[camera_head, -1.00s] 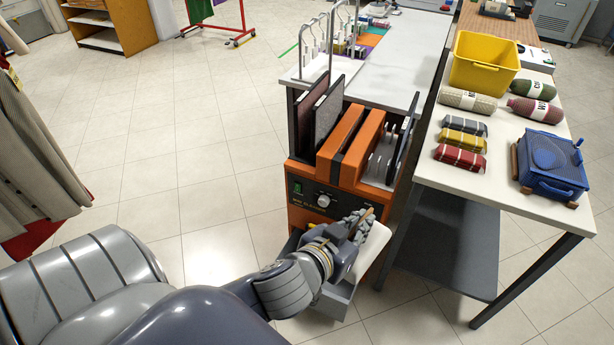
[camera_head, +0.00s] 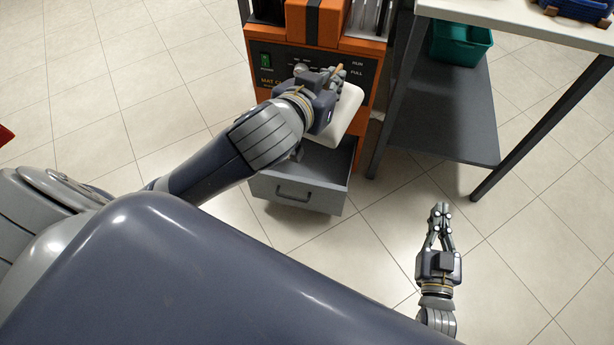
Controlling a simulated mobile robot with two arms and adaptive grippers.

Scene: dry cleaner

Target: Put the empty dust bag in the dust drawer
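The white dust bag (camera_head: 348,108) is held up in front of the orange machine (camera_head: 260,88), above the drawer. My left gripper (camera_head: 335,77) appears shut on the bag; its fingertips are partly hidden. The grey dust drawer (camera_head: 318,197) is pulled out at the bottom of the machine, with a handle on its front. The bag and my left arm hide part of its inside. My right gripper (camera_head: 440,212) is over the floor to the right of the drawer, empty, with its fingertips close together.
A white-topped table (camera_head: 520,22) with dark legs and a grey lower shelf (camera_head: 440,128) stands to the right of the machine. A green bin (camera_head: 460,45) sits on that shelf. The tiled floor in front of the drawer is clear.

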